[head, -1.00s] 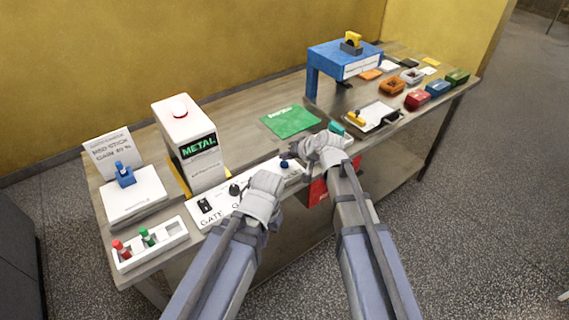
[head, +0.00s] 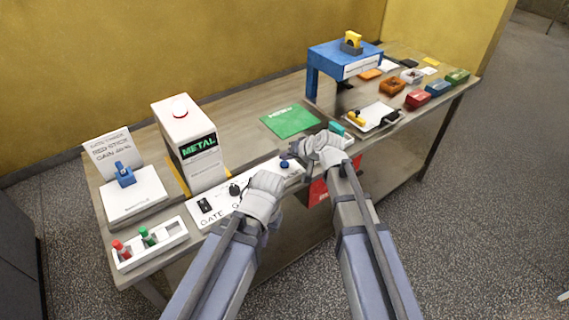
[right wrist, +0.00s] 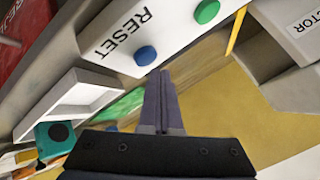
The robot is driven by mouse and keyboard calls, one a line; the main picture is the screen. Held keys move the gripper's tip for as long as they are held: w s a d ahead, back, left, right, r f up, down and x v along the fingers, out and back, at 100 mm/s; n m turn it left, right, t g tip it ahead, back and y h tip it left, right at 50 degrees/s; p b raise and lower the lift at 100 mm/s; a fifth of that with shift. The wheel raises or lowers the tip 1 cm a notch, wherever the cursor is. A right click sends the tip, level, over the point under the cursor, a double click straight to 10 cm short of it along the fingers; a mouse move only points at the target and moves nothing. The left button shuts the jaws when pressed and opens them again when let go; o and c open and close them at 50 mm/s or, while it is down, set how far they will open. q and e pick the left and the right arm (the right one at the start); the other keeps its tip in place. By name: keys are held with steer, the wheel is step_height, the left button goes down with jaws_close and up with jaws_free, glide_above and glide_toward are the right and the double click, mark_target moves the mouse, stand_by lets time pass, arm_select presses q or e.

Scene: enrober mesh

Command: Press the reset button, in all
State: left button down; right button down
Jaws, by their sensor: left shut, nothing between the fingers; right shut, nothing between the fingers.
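The reset button is a blue round button (right wrist: 145,55) beside the word RESET on a white control panel (right wrist: 118,68) in the right wrist view. In the head view the blue button (head: 284,163) sits on the panel's right part. My right gripper (head: 288,155) is shut and empty, close to the button. In the right wrist view its shut fingertips (right wrist: 160,73) appear just beside the button; I cannot tell whether they touch it. My left gripper (head: 246,189) is shut and empty over the middle of the panel, hiding part of it.
A green button (right wrist: 207,11) is near the blue one. A black knob (head: 235,190) and a black switch (head: 205,204) are on the panel's left. A white METAL detector box (head: 186,140) stands behind. A rack (head: 172,249) holds red and green sticks at left. A green mat (head: 290,120) lies behind.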

mark_target(286, 166)
steer(key=shift+f, duration=0.1)
steer(key=shift+f+b, duration=0.35)
steer(key=shift+b, duration=0.05)
steer(key=shift+f+b, duration=0.45)
steer(key=shift+b, duration=0.05)
stand_by(0.5)
steer(key=shift+r, duration=0.15)
steer(key=shift+r+p, duration=0.75)
steer(key=shift+p, duration=0.15)
steer(key=shift+r, duration=0.1)
step_height(286, 166, up, 5)
steer(key=p, duration=0.5)
stand_by(0.6)
